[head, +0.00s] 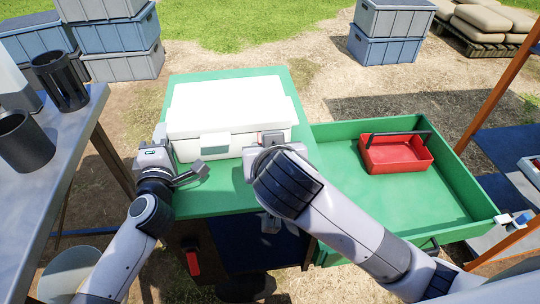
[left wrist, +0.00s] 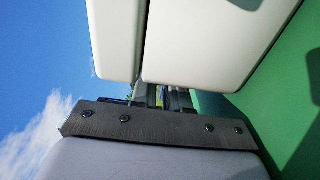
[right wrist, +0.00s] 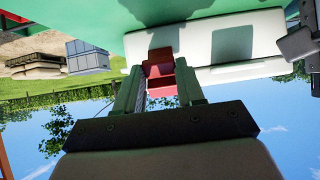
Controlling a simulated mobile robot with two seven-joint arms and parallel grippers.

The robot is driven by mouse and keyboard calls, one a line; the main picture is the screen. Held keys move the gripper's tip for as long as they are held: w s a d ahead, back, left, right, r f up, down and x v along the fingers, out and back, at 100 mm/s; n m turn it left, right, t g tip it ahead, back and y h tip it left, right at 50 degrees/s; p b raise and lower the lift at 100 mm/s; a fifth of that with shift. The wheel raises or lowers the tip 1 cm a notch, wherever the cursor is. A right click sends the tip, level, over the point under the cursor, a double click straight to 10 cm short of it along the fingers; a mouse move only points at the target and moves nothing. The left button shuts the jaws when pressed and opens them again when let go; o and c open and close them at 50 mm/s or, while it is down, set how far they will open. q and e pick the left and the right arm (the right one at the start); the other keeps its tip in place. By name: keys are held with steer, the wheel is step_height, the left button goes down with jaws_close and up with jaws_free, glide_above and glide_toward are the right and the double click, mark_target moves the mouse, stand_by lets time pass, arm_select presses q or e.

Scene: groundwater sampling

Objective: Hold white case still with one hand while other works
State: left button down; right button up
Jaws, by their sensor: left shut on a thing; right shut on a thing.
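The white case (head: 228,105) sits with its lid down on the green table top (head: 185,82). A grey latch (head: 214,143) shows on its front. My left gripper (head: 160,135) is at the case's left front side; in the left wrist view its fingers (left wrist: 158,97) are shut at the seam of the case (left wrist: 205,40), their tips hidden. My right gripper (head: 264,142) is at the right part of the case's front. In the right wrist view its fingers (right wrist: 155,92) are shut on a red piece (right wrist: 161,68) by the case front (right wrist: 240,45).
A green tray (head: 425,205) on the right holds a red tool box (head: 396,154). A grey bench (head: 45,170) with black cylindrical holders (head: 60,80) stands at the left. Stacked crates (head: 385,45) stand behind on open ground.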

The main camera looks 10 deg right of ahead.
steer(key=shift+w+r+g, duration=0.4)
steer(key=shift+r+g, duration=0.15)
steer(key=shift+g, duration=0.25)
steer(key=o, duration=1)
steer(key=shift+o, duration=0.2)
steer(key=shift+d+f, duration=0.15)
